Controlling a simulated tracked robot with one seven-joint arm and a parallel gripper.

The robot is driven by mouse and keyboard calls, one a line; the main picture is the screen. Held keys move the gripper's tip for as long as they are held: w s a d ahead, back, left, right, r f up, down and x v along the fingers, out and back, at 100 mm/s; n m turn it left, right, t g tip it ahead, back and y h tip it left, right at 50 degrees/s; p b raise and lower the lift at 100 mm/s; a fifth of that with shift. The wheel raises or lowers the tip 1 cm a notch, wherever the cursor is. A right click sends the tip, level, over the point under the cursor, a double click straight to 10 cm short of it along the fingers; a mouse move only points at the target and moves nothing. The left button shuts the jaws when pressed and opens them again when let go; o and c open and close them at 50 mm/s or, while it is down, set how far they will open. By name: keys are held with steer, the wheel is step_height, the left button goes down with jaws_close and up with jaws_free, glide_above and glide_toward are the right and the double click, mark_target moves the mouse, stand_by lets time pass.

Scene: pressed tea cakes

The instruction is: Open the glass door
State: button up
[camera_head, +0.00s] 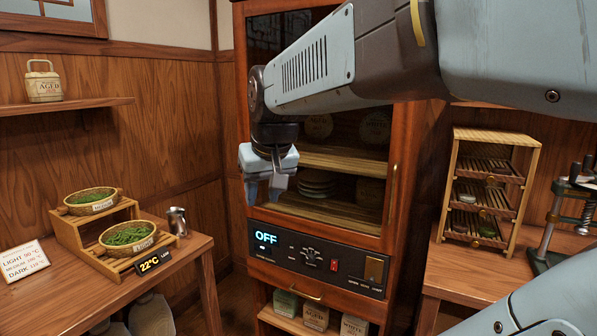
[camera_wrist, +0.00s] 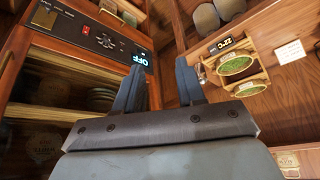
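The glass door (camera_head: 345,215) is a wood-framed pane on the front of a tall wooden cabinet, and it looks shut. A slim vertical brass handle (camera_head: 392,194) is on its right frame. Shelves with stacked dark cakes show behind the glass; my arm covers the door's upper part. My gripper (camera_head: 264,192) hangs pointing down in front of the door's left side, well left of the handle. Its two fingers are apart and empty, which the wrist view (camera_wrist: 160,82) also shows.
Below the door is a control panel (camera_head: 320,258) reading OFF. A left table (camera_head: 60,300) holds baskets of leaves on a stepped stand (camera_head: 70,232). On the right, a small rack (camera_head: 495,150) and a metal press (camera_head: 560,215) stand on another table.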

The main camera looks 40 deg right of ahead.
steer(key=w+d+r+m, duration=0.2)
steer(key=d+r+m, duration=0.1)
steer(key=d, duration=0.7)
steer(key=m+g+h, duration=0.2)
steer(key=m+g, duration=0.1)
steer(key=m, duration=0.2)
glide_toward(394, 175)
steer(key=x, duration=1.1)
steer(key=shift+d+f, duration=0.1)
steer(key=shift+f, duration=0.2)
steer(key=shift+h, duration=0.3)
jaws_close()
